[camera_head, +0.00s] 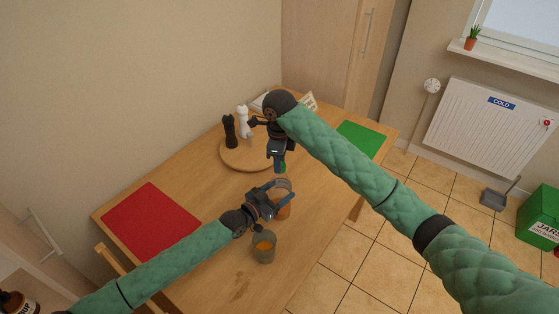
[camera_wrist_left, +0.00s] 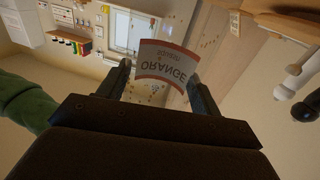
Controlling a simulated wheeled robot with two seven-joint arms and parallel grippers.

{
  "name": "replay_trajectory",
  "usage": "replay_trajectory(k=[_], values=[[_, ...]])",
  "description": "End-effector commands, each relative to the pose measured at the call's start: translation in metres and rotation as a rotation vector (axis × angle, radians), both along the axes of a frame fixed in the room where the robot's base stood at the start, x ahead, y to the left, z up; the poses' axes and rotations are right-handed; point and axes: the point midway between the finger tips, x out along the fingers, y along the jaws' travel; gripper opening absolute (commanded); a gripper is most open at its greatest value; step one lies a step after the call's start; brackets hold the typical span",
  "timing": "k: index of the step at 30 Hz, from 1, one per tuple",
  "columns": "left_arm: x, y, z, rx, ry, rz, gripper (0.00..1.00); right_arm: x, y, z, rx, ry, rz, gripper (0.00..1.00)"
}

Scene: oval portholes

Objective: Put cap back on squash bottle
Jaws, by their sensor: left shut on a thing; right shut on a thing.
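The squash bottle (camera_head: 284,211) stands upright over the wooden table, with orange contents low in it. My left gripper (camera_head: 276,198) is shut around its side. In the left wrist view the bottle's "ORANGE" label (camera_wrist_left: 167,62) appears upside down between the fingers of my left gripper (camera_wrist_left: 160,82). My right gripper (camera_head: 281,164) points down just above the bottle's top. It is shut on a small green thing, likely the cap (camera_head: 283,168), mostly hidden by the fingers. I cannot tell whether the cap touches the bottle's neck.
A glass with orange drink (camera_head: 264,247) stands close in front of the bottle. A round board (camera_head: 236,160) with a dark mill (camera_head: 229,131) and a white mill (camera_head: 243,121) is behind. A red mat (camera_head: 150,220) and green mat (camera_head: 362,139) lie on the table (camera_head: 215,190).

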Motion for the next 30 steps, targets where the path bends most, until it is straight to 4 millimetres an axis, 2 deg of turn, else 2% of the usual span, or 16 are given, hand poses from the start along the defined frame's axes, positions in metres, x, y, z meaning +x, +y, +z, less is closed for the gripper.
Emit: replay_trajectory(k=[5, 6, 8, 9, 17, 30], values=[[-0.001, 0.000, -0.002, 0.002, 0.003, -0.001, 0.01, 0.000, 0.000, 0.001, 0.001, -0.001, 0.002, 0.10], [-0.001, 0.000, -0.002, 0.002, 0.003, -0.001, 0.01, 0.000, 0.000, 0.001, 0.001, -0.001, 0.002, 0.39], [-0.001, 0.000, -0.002, 0.002, 0.003, -0.001, 0.01, 0.000, 0.000, 0.001, 0.001, -0.001, 0.002, 0.51], [-0.001, 0.000, -0.002, 0.002, 0.003, -0.001, 0.01, 0.000, 0.000, 0.000, 0.001, -0.001, 0.003, 0.53], [-0.001, 0.000, -0.002, 0.002, 0.004, -0.001, 0.01, 0.000, 0.000, 0.001, 0.000, -0.001, 0.003, 0.53], [-0.001, 0.000, -0.003, 0.002, 0.004, -0.001, 0.01, 0.001, 0.000, 0.043, 0.000, -0.002, 0.003, 0.53]])
